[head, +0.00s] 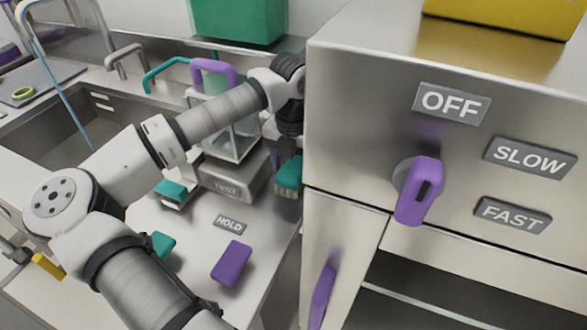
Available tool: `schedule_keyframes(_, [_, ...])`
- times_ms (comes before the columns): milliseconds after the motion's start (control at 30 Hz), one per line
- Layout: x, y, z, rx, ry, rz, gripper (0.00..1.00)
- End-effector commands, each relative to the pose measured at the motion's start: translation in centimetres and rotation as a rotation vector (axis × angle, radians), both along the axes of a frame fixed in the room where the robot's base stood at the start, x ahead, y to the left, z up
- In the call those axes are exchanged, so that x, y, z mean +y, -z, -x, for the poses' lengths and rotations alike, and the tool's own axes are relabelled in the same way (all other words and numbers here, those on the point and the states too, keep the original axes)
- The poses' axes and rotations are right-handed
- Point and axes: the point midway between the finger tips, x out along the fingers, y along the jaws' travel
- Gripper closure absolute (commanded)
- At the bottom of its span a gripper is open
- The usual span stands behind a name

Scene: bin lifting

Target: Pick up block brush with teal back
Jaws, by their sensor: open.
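The block brush with a teal back (289,173) is in the right middle of the head view, with pale bristles below its back. It is close to the counter's right edge, beside the steel cabinet. My gripper (288,150) points down just above and around the brush's top. Its jaws are open. The fingertips are small and dark here, and I cannot tell whether they touch the teal back.
A purple block (231,263) lies near the HOLD label (230,224). The steel cabinet (350,130) with a purple knob (418,192) is close on the right.

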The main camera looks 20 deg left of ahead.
Motion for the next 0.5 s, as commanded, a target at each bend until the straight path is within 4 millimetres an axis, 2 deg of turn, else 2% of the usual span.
schedule_keyframes(100, [-0.02, 0.66, 0.01, 0.0, 0.0, 0.0, 0.38])
schedule_keyframes(300, [-0.01, 0.72, 0.01, -0.001, 0.0, -0.001, 0.4])
schedule_keyframes(500, [-0.01, 0.69, 0.0, -0.001, 0.0, -0.001, 0.66])
